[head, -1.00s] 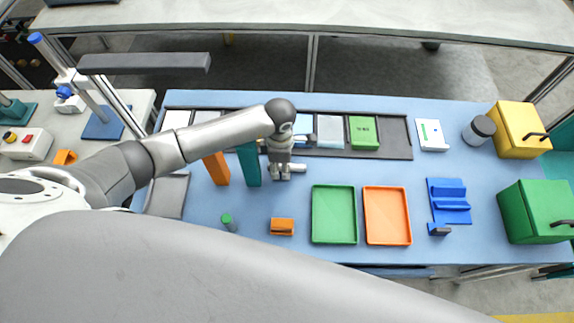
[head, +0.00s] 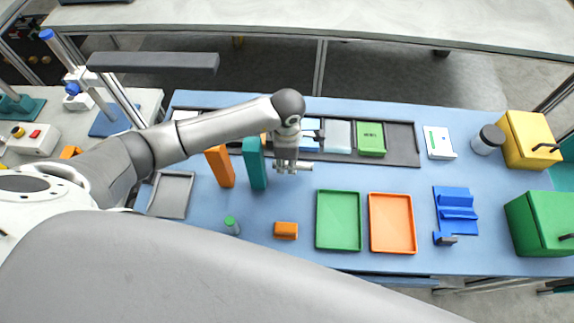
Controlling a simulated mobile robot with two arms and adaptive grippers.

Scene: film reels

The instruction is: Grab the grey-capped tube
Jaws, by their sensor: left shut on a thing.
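My left gripper (head: 287,168) points down over the blue mat, just right of the teal block. It is shut on a pale, thin tube (head: 304,166) that lies crosswise, with one end sticking out to the right of the fingers. This looks like the grey-capped tube, but the fingers hide much of it and I cannot make out its cap. A green-capped tube (head: 232,225) stands nearer to me on the left. My right gripper is not in view.
An orange block (head: 219,167) and a teal block (head: 255,163) stand left of the gripper. A green tray (head: 338,246), an orange tray (head: 392,250) and a blue holder (head: 456,205) are to the right. A small orange block (head: 286,230) lies in front.

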